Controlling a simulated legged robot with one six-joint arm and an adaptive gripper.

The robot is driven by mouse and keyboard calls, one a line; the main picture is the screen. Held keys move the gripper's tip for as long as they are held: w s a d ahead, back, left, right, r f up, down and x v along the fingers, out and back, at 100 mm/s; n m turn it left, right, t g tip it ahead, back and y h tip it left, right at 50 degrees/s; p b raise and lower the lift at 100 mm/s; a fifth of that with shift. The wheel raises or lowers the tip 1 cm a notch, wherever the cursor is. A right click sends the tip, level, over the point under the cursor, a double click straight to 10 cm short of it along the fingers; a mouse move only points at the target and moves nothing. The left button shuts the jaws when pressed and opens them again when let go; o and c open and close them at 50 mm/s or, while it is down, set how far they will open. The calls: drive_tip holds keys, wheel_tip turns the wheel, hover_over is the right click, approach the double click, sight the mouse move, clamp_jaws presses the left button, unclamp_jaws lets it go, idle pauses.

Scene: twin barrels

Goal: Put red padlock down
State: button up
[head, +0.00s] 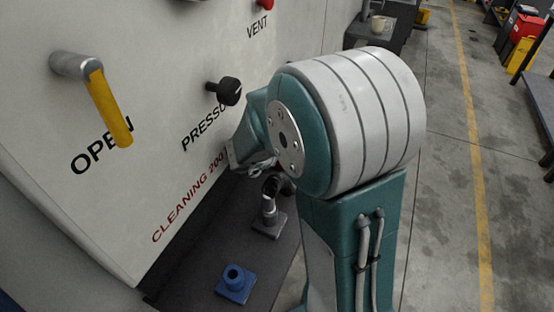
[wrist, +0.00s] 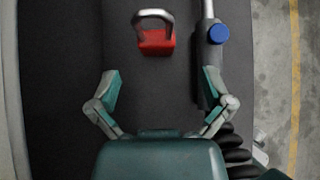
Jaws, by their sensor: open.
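The red padlock (wrist: 156,41) lies on a dark grey surface (wrist: 152,90) in the wrist view. It has a red body and a silver shackle that points toward the top of the picture. My gripper (wrist: 161,82) is open and empty, its two fingers spread wide. The padlock is beyond the fingertips, between their lines, and apart from both. In the head view my arm hides the padlock and the gripper.
A grey tool with a blue round end (wrist: 218,33) lies right of the padlock, close to my right finger. The head view shows a panel with a yellow handle (head: 108,108), a black knob (head: 228,91), and a blue block (head: 235,283) on the dark ledge below.

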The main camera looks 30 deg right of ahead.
drive_tip(key=shift+x, duration=3.4)
drive_tip(key=shift+w+a, duration=0.1)
drive_tip(key=shift+w, duration=0.1)
drive_tip(key=c, duration=1.3)
drive_tip(key=shift+r, duration=0.4)
wheel_tip(320, 180, up, 2)
drive_tip(key=shift+r, duration=0.15)
drive_tip(key=s+a+r, duration=0.1)
drive_tip(key=s+r, duration=0.2)
drive_tip(key=s, duration=0.1)
drive_tip(key=s+a+r, duration=0.1)
drive_tip(key=s+r, duration=0.2)
drive_tip(key=s, duration=0.2)
drive_tip(key=s+a+r, duration=0.2)
drive_tip(key=s+r, duration=0.2)
drive_tip(key=shift+s, duration=0.25)
